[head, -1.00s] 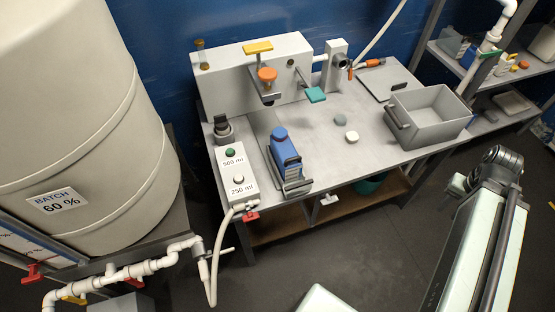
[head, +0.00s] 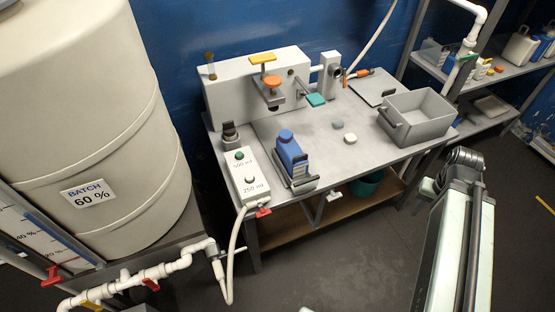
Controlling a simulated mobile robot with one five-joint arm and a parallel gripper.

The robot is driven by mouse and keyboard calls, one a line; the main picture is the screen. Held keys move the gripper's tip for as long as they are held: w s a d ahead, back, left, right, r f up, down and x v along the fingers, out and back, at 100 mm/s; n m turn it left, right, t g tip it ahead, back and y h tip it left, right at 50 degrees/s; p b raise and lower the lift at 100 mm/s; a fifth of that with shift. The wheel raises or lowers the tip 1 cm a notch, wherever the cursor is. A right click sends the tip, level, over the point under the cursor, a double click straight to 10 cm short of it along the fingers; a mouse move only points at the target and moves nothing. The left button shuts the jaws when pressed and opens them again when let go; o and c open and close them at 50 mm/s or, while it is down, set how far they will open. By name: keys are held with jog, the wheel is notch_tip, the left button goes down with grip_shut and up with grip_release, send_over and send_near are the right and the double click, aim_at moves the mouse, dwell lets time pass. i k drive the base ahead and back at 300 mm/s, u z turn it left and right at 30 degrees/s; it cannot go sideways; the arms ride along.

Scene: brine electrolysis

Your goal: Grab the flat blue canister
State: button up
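A flat blue canister (head: 289,152) with a blue cap stands upright in a grey holder (head: 303,184) at the front of the grey workbench. A light strip with dark edges, part of the holder or canister, shows on its right side. My arm is at the lower right of the head view, in front of the bench. My gripper is not clearly visible, and nothing of mine touches the canister.
A white button box (head: 246,178) stands left of the canister. Two small caps (head: 349,138) lie behind it to the right. A grey bin (head: 418,117) is at the bench's right end. A large beige tank (head: 85,130) fills the left. The dark floor (head: 320,260) in front is clear.

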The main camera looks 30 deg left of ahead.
aim_at(296, 162)
jog(key=u, duration=4.75)
jog(key=k, duration=0.95)
jog(key=z, duration=0.9)
jog(key=i, duration=1)
jog(key=u, duration=0.05)
